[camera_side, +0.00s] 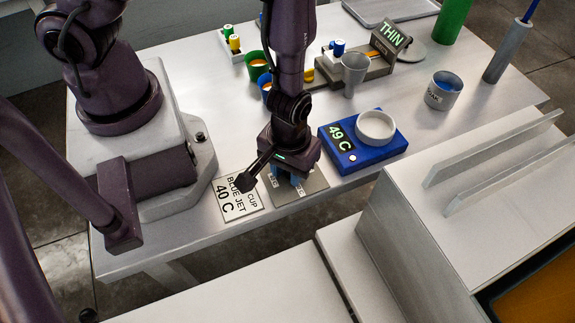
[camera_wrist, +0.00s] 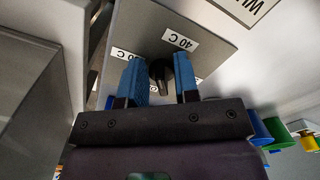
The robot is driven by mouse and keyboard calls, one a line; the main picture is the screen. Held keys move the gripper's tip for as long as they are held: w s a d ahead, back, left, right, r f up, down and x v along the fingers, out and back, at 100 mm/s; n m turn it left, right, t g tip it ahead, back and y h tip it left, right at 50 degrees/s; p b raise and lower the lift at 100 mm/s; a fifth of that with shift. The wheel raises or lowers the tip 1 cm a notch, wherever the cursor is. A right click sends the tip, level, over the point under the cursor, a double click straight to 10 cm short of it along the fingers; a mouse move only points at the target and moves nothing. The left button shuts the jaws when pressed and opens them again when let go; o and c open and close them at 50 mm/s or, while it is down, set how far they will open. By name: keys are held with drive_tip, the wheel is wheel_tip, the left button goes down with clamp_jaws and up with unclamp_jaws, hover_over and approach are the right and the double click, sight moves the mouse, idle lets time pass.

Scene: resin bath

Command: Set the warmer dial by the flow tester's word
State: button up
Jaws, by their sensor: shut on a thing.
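The black warmer dial (camera_wrist: 161,72) stands on a grey plate (camera_wrist: 140,17) in the wrist view. My gripper (camera_wrist: 160,66) has its blue fingers on either side of the dial and is shut on it. A "40 C" label (camera_wrist: 180,40) lies right of the dial; other labels are partly hidden. In the side view my gripper (camera_side: 291,178) points down at the plate (camera_side: 316,184) and hides the dial. The blue warmer (camera_side: 385,148) shows "49 C" on its display (camera_side: 344,143) and carries a white round dish (camera_side: 376,127). The flow tester (camera_side: 380,69) shows "THIN" (camera_side: 390,36).
A card (camera_side: 238,207) reading "CUP BLUE JET 40 C" lies left of the plate, partly hidden. A grey cup (camera_side: 354,72) stands by the tester.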

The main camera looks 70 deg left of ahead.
drive_tip(key=n, duration=0.3)
drive_tip(key=shift+w+d+n, duration=0.15)
drive_tip(key=shift+w+n, duration=0.05)
drive_tip(key=shift+n, duration=0.2)
drive_tip(key=n, duration=0.3)
drive_tip(key=shift+w+n, duration=0.15)
drive_tip(key=shift+n, duration=0.15)
drive_tip(key=n, duration=0.3)
drive_tip(key=shift+w+n, duration=0.15)
drive_tip(key=shift+n, duration=0.15)
drive_tip(key=n, duration=0.3)
drive_tip(key=shift+w+n, duration=0.15)
drive_tip(key=shift+n, duration=0.15)
drive_tip(key=n, duration=0.3)
drive_tip(key=shift+w+n, duration=0.15)
drive_tip(key=shift+n, duration=0.15)
drive_tip(key=n, duration=0.3)
drive_tip(key=shift+w+a+n, duration=0.1)
drive_tip(key=shift+a+n, duration=0.1)
drive_tip(key=shift+n, duration=0.1)
drive_tip(key=n, duration=0.6)
drive_tip(key=shift+a+n, duration=0.25)
drive_tip(key=shift+n, duration=0.15)
